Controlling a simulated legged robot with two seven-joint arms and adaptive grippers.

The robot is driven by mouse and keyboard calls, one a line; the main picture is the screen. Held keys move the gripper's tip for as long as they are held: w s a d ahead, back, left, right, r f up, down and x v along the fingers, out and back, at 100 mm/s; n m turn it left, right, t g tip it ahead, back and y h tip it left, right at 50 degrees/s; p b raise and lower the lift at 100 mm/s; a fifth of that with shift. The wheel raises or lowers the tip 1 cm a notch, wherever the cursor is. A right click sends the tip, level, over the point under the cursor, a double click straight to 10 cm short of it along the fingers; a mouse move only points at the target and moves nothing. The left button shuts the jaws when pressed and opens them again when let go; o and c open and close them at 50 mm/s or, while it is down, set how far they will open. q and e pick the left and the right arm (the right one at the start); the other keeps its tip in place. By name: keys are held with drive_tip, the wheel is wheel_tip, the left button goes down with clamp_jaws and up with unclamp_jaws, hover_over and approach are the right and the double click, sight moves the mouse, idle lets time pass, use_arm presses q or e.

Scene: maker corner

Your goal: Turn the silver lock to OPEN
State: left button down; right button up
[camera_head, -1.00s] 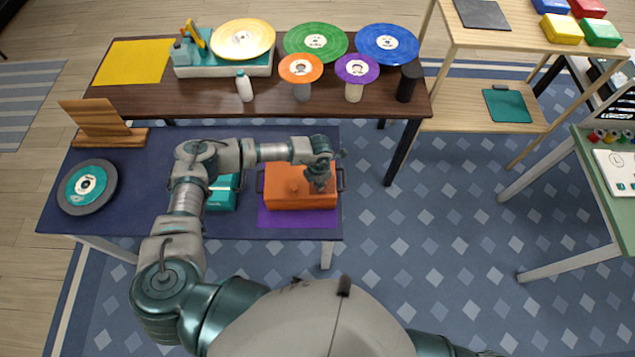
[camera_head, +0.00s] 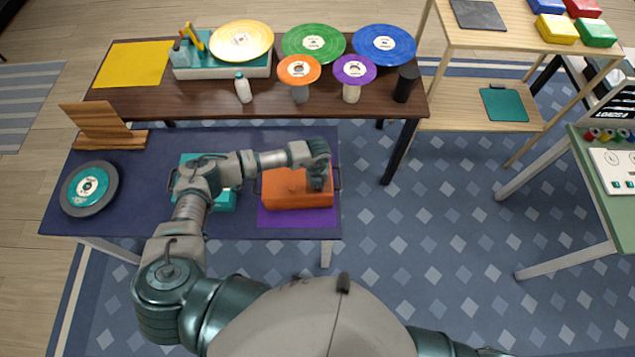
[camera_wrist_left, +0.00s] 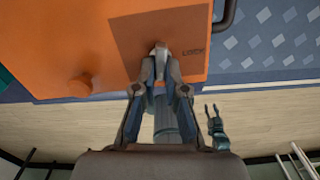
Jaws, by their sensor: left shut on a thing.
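The orange box (camera_head: 285,190) sits on a purple mat (camera_head: 290,218) on the dark blue table. Its lid also shows in the left wrist view (camera_wrist_left: 60,40), with a darker square patch and the word LOCK right of the silver lock (camera_wrist_left: 160,47). My left gripper (camera_wrist_left: 160,72) is shut on the lock's small silver knob, with the fingertips hiding its lower part. In the head view, my left gripper (camera_head: 317,186) is over the right part of the box. A small two-pronged form in the wrist view, seemingly my right gripper (camera_wrist_left: 212,110), is too small to judge.
An orange knob (camera_wrist_left: 80,85) rises from the lid left of the lock. A teal box (camera_head: 222,200) stands left under my forearm. A dark disc (camera_head: 90,188) and wooden stand (camera_head: 105,125) are farther left. A brown bench (camera_head: 200,98) runs behind.

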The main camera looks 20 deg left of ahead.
use_arm(q)
drive_tip(key=shift+n, duration=0.6)
drive_tip(key=c, duration=1.2)
unclamp_jaws()
wheel_tip(320, 180, up, 12)
drive_tip(key=shift+f, duration=0.1)
